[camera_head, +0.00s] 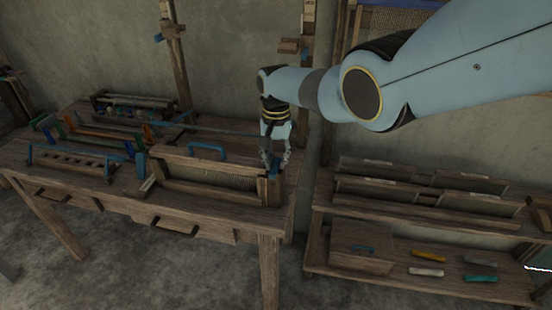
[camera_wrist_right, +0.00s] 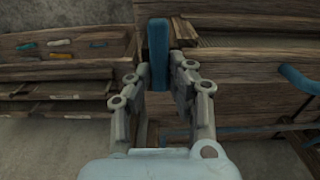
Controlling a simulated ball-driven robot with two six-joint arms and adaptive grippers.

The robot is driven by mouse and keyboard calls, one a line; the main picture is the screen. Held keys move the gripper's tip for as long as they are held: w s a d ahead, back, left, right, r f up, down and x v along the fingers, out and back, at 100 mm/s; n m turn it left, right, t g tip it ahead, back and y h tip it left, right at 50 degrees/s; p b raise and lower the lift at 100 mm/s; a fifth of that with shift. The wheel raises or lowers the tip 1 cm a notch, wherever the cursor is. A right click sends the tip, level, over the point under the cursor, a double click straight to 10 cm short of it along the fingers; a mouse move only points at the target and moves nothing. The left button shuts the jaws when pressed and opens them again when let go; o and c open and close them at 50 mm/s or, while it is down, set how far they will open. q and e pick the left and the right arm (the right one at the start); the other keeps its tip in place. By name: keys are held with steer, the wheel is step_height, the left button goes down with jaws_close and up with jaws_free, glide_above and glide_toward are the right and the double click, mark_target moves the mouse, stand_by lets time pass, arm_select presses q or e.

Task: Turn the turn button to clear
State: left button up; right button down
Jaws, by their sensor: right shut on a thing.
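The turn button looks like an upright blue bar (camera_wrist_right: 158,48) at the end post of the wooden frame; it also shows small and partly hidden in the head view (camera_head: 275,171). My right gripper (camera_head: 275,158) reaches down over the right end of the frame, with its fingers closed on either side of the blue bar. In the right wrist view the two fingers (camera_wrist_right: 158,82) flank the bar's lower part. The wooden frame (camera_head: 178,152) has a blue handle (camera_head: 206,146) on top and stands on the table. My left gripper is not in view.
The wooden table (camera_head: 110,198) holds a rack with blue ends (camera_head: 75,160) and a tray of small items (camera_head: 132,102) at left. At right, a shelf unit (camera_head: 400,208) carries framed panels, a wooden box (camera_head: 360,247) and several coloured pieces below.

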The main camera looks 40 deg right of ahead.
mark_target(276, 162)
steer(key=c, duration=1.2)
jaws_free()
steer(key=shift+c, duration=0.2)
step_height(276, 162, up, 12)
